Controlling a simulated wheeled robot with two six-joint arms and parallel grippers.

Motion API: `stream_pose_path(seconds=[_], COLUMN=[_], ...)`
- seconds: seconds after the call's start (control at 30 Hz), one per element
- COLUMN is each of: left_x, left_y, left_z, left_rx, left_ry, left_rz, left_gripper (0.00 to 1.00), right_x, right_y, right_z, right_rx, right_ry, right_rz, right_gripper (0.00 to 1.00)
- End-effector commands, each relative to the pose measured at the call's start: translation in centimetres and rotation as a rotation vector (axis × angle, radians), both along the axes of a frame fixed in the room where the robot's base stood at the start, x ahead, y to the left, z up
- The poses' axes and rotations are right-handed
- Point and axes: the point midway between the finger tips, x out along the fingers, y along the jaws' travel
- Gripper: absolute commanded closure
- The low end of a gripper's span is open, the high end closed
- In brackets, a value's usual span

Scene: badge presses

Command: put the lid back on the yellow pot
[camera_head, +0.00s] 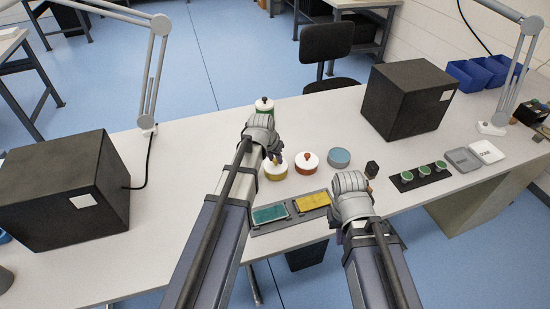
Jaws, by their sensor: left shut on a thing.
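The yellow pot (275,175) stands on the table just below my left gripper (273,155) in the picture. Its white lid (281,169) shows at the pot's top, with yellow at its middle. My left gripper is shut at the lid's middle. The gripper hides part of the lid, and I cannot tell whether the lid is seated or slightly above the pot. My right gripper (353,222) is low over the table's front, right of the colored pads; its fingertips are hidden.
A red pot (306,166) with a white lid and a blue-topped round pot (339,159) stand close right. A white-and-green jar (264,104) stands behind. Green and yellow pads (270,214) lie in front. Dark boxes (408,95) flank the workspace.

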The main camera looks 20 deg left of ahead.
Motion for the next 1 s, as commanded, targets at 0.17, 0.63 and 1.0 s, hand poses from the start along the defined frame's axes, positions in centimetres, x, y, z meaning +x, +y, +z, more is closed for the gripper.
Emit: stream_pose_path(seconds=[0.17, 0.63, 1.0], left_x=[0.0, 0.0, 0.0], left_y=[0.0, 0.0, 0.0], left_z=[-0.03, -0.03, -0.03], left_rx=[0.0, 0.0, 0.0], left_ry=[0.0, 0.0, 0.0], left_rz=[0.0, 0.0, 0.0], left_gripper=[1.0, 0.37, 0.15], right_x=[0.0, 0.0, 0.0], right_y=[0.0, 0.0, 0.0], right_z=[-0.03, -0.03, -0.03], right_rx=[0.0, 0.0, 0.0], right_ry=[0.0, 0.0, 0.0], right_rz=[0.0, 0.0, 0.0], right_gripper=[1.0, 1.0, 1.0])
